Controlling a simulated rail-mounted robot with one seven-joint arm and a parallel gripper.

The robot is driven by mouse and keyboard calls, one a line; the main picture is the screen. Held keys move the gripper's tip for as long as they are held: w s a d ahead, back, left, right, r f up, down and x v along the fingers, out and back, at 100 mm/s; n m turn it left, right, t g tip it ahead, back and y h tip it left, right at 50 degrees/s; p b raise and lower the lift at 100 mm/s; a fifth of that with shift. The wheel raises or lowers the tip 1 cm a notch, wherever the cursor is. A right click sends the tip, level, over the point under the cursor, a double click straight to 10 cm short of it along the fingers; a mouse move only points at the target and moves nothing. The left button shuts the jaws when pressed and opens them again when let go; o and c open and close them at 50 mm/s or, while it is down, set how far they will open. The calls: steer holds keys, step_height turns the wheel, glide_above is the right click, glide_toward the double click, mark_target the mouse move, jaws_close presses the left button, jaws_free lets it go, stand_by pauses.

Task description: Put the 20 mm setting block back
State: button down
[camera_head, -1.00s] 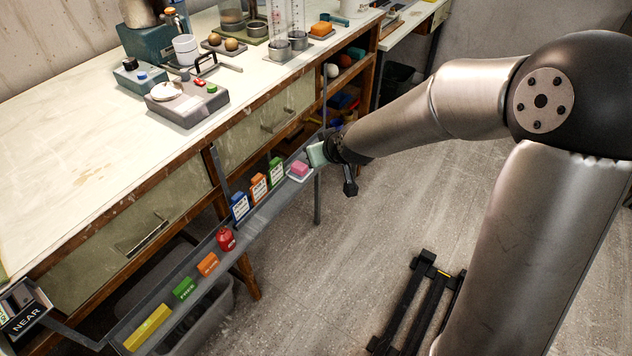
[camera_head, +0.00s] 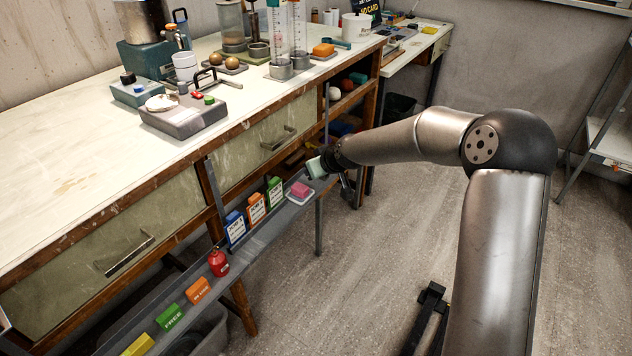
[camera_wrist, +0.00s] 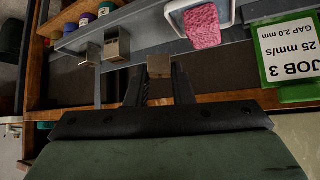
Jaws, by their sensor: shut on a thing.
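A small brownish metal block (camera_wrist: 159,67) sits between the fingertips of my gripper (camera_wrist: 159,80) in the wrist view, and the gripper is shut on it. Its size marking cannot be read. Two grey metal blocks stand to its left: a larger one (camera_wrist: 117,46) and a smaller one (camera_wrist: 90,55), on or beside the grey rail shelf (camera_wrist: 150,48). In the head view my gripper (camera_head: 318,168) is at the far end of the shelf, just beyond the pink sponge. The held block is hidden there.
A pink sponge (camera_wrist: 203,27) lies in a white dish (camera_wrist: 236,12); the green JOB 3 card (camera_wrist: 288,55) is right of it. More cards, a red weight (camera_head: 218,263) and coloured blocks line the shelf. The workbench (camera_head: 70,205) runs alongside; open floor lies to the right.

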mark_target(316, 187)
steer(key=shift+w+f, duration=0.35)
steer(key=shift+f, duration=0.05)
steer(key=shift+w+f+b, duration=0.15)
steer(key=shift+f+b, duration=0.05)
steer(key=shift+f, duration=0.7)
steer(key=shift+w+f+b, duration=0.15)
steer(key=shift+f+b, duration=0.05)
steer(key=shift+f, duration=0.7)
steer(key=shift+f, duration=0.1)
steer(key=shift+f, duration=0.15)
steer(key=c, duration=1.5)
jaws_free()
steer(key=shift+c, duration=0.2)
